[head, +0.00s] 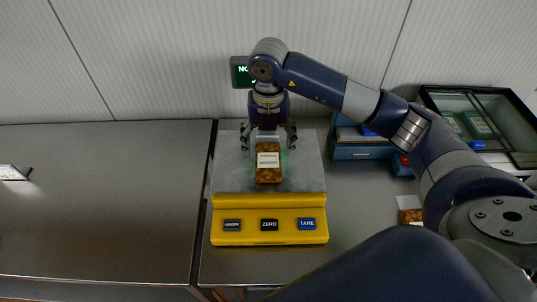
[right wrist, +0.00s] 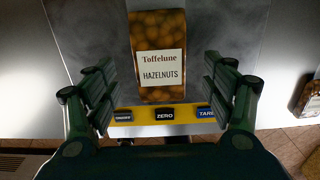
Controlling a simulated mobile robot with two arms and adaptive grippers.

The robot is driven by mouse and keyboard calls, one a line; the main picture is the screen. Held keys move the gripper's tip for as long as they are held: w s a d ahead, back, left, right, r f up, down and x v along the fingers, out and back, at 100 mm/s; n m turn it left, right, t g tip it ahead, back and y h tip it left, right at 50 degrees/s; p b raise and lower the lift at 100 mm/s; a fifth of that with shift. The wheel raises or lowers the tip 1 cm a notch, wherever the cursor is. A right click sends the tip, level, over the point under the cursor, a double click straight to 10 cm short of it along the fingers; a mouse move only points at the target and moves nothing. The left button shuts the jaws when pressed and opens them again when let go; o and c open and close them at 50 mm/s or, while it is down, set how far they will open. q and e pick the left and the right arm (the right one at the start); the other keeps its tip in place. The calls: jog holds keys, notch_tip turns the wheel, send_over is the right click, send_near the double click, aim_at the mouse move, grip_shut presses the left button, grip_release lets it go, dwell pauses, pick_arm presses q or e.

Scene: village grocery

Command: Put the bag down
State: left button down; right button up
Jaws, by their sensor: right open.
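The bag of hazelnuts (head: 268,172), brown with a white label, rests on the grey plate of the yellow scale (head: 218,225). In the right wrist view the bag (right wrist: 158,88) shows its label, reading "Toffelune HAZELNUTS". My right gripper (head: 268,143) is over the scale at the far end of the bag. In the right wrist view its fingers (right wrist: 165,90) are spread wide, with clear gaps on both sides of the bag. The left gripper is not in view.
The scale's display (head: 240,73) stands behind my right arm, partly hidden. A blue box (head: 362,148) and a glass-topped case (head: 480,115) are at the right. Another brown bag (head: 411,212) lies partly hidden beside my arm. The left counter (head: 100,200) is mostly clear.

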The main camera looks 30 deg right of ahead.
aim_at(268, 157)
notch_tip(268, 157, up, 8)
jog(key=b, duration=0.1)
jog(key=shift+s+f, duration=0.1)
dwell(0.6)
